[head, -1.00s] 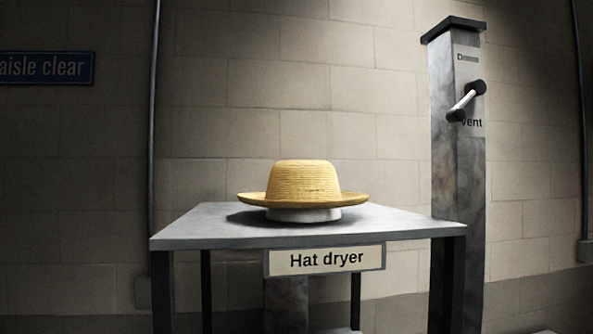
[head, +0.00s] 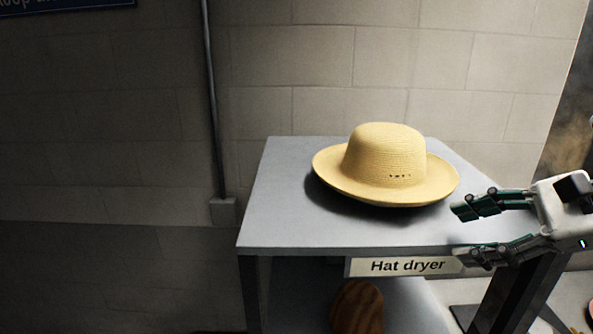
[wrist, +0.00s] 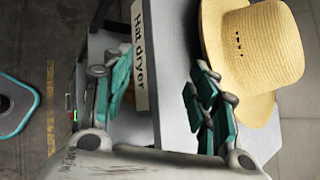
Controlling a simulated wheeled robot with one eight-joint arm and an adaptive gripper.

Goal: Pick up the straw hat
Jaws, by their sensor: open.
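The yellow straw hat (head: 385,165) sits upright on the grey tabletop, with its brim spread level around a rounded crown. In the wrist view the hat (wrist: 262,45) is at the upper right, beyond the right finger. My gripper (head: 466,233) is open and empty at the table's front right, to the right of and nearer than the hat. In the wrist view my gripper (wrist: 158,85) has its fingers wide apart, one beside the near brim and one by the front sign. I cannot tell whether that finger touches the brim. The brim hides what supports the hat.
The hat dryer table (head: 275,220) has a "Hat dryer" sign (head: 408,266) on its front edge. A brown rounded object (head: 357,308) is below the tabletop. A block wall with a vertical pipe (head: 213,110) stands behind. The tabletop left of the hat is clear.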

